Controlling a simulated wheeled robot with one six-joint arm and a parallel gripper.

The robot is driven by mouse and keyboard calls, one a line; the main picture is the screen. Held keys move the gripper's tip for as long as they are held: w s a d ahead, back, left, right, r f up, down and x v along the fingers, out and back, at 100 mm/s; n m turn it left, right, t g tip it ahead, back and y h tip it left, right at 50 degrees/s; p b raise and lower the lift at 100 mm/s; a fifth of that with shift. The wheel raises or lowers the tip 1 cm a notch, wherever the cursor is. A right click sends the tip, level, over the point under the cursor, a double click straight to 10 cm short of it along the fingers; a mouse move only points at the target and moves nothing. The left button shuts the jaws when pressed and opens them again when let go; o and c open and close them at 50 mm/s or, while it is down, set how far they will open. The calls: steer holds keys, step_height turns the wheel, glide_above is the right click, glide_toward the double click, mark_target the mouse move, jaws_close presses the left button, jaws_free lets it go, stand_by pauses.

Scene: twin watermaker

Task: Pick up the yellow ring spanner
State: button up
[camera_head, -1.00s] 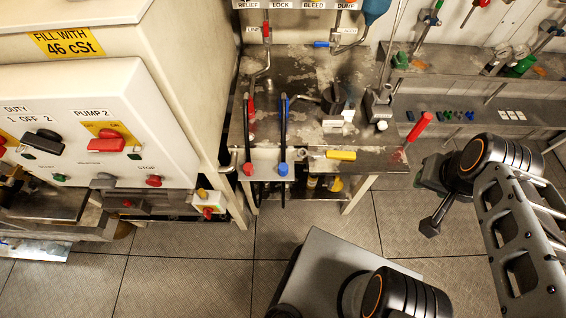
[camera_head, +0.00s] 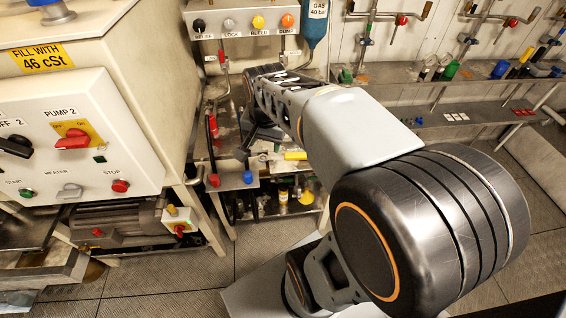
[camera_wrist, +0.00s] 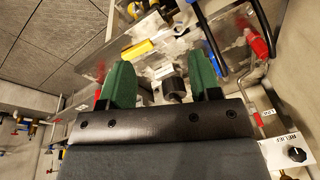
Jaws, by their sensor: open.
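A yellow bar-shaped piece (camera_head: 295,155) lies at the bench's front edge in the head view, partly beside my arm. It also shows in the wrist view (camera_wrist: 137,49), beyond the left fingertip. I cannot make out a ring on it, so I cannot tell if it is the yellow ring spanner. My gripper (camera_wrist: 157,42) has two green fingers spread apart, with nothing held between them. It is over the metal bench, and a dark cylindrical fitting (camera_wrist: 173,88) shows between the fingers.
A valve panel (camera_head: 245,22) is above the back. The control cabinet (camera_head: 75,130) stands at left. A shelf (camera_head: 440,72) with coloured handles runs along the right wall.

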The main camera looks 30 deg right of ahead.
steer(key=w+d+f+m+g+b, duration=0.1)
steer(key=w+d+f+m+b, duration=0.2)
steer(key=d+m, duration=0.35)
steer(key=m+g+b, duration=0.1)
steer(key=m, duration=0.7)
glide_above(292, 154)
step_height(292, 154, down, 10)
steer(key=shift+s+f, duration=0.1)
steer(key=shift+f, duration=0.15)
steer(key=shift+a+f+b, duration=0.1)
steer(key=shift+f+b, duration=0.3)
steer(key=shift+f, duration=2.6)
jaws_close()
